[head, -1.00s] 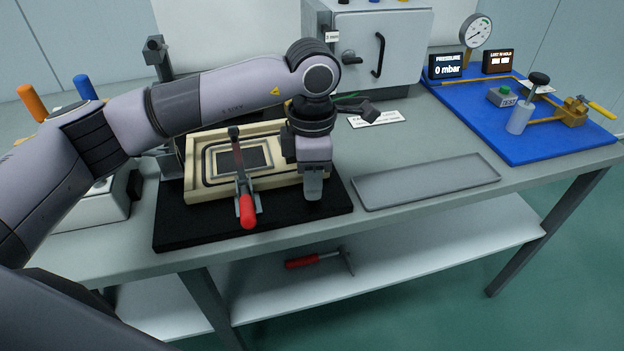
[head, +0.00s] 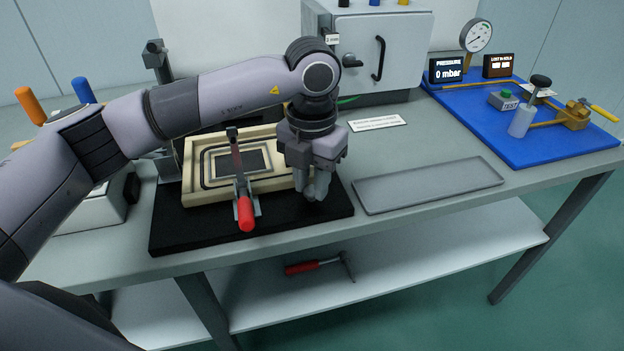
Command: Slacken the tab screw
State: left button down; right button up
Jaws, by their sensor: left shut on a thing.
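My left gripper (head: 318,186) points down at the right end of the cream panel fixture (head: 205,188). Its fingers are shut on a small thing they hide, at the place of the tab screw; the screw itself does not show. The fixture has a dark rectangular window and grooved frame, and lies on a black base plate (head: 190,235). A toggle clamp with a red handle (head: 245,213) stands at its front, left of my gripper. My right gripper is not in view.
An empty grey tray (head: 430,186) lies right of the base plate. A grey cabinet (head: 390,50) stands behind. A blue board (head: 520,140) with a gauge (head: 476,36) and test button is at the right. A red-handled tool (head: 302,268) lies on the lower shelf.

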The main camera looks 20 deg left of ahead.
aim_at(312, 189)
pick_arm(q)
jog(key=n, duration=0.5)
jog(key=shift+n, duration=0.3)
dwell(0.4)
jog(key=c, duration=0.9)
grip_release()
notch_tip(312, 189, up, 7)
jog(key=shift+r, duration=0.15)
